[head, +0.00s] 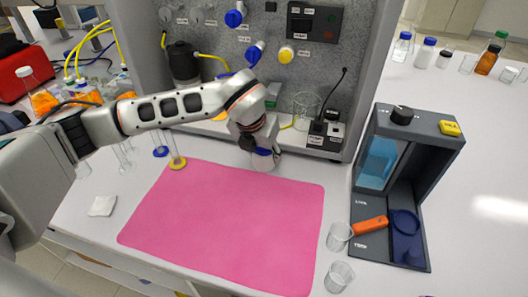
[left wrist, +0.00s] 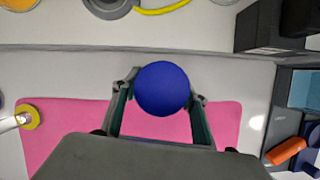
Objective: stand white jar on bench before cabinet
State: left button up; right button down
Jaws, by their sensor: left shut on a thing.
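My left gripper (head: 262,150) is shut on a jar with a blue lid, in front of the grey cabinet (head: 215,45). In the left wrist view the round blue lid (left wrist: 162,88) sits between the two fingers of the gripper (left wrist: 160,100). In the head view the pale body of the white jar (head: 266,163) shows below the fingers, near the back edge of the pink mat (head: 230,225). I cannot tell whether its base touches the white bench (head: 330,190). The gripper hides most of the jar. My right gripper is not in view.
A dark device with an orange-handled tool (head: 370,225) stands to the right. Two clear beakers (head: 339,237) stand beside the mat. A black box (head: 325,135) and a glass beaker (head: 306,104) are by the cabinet. Yellow- and blue-based cylinders (head: 177,163) stand left. The mat is clear.

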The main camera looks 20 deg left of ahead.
pick_arm(q)
jog(key=shift+f, duration=0.1)
jog(key=o, duration=1.2)
jog(key=v, duration=1.2)
